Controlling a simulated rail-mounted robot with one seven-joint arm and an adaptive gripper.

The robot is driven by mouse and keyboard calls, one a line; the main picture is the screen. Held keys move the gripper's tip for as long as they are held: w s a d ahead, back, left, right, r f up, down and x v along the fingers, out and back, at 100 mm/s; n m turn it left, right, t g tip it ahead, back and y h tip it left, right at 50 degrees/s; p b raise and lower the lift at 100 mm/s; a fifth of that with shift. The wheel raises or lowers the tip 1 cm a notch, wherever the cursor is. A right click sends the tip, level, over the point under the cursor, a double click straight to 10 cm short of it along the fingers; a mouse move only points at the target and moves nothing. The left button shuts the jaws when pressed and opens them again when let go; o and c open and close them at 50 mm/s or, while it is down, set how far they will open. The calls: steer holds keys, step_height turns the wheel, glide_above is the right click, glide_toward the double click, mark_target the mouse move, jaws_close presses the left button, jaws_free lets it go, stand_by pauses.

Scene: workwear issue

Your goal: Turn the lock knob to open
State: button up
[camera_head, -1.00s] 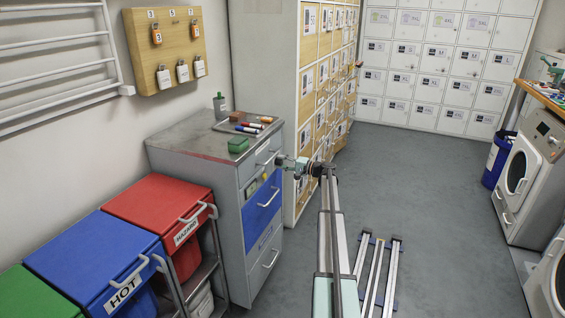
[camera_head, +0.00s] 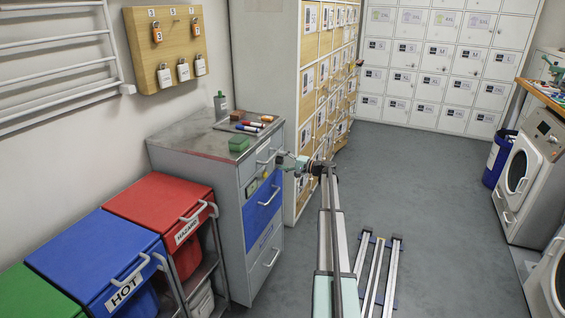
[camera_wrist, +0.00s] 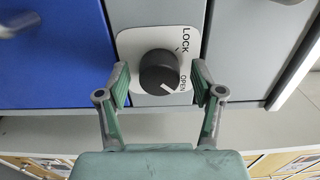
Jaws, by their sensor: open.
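The lock knob (camera_wrist: 159,72) is a dark round knob on a white plate (camera_wrist: 128,44) marked LOCK and OPEN, in the wrist view. A white line on the knob's face points down and right, close to the word OPEN. My gripper (camera_wrist: 160,84) is open, with one green-padded finger on each side of the knob. Gaps show between the fingers and the knob. In the head view my gripper (camera_head: 285,160) is beside the front of the grey drawer cabinet (camera_head: 230,225), near its upper drawers. The knob is too small to make out clearly there.
A blue drawer (camera_head: 262,204) is shut in the cabinet. Red (camera_head: 160,200) and blue (camera_head: 97,255) lidded bins stand at the left. Open floor (camera_head: 440,200) lies to the right.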

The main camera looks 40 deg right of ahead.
steer(key=v, duration=1.2)
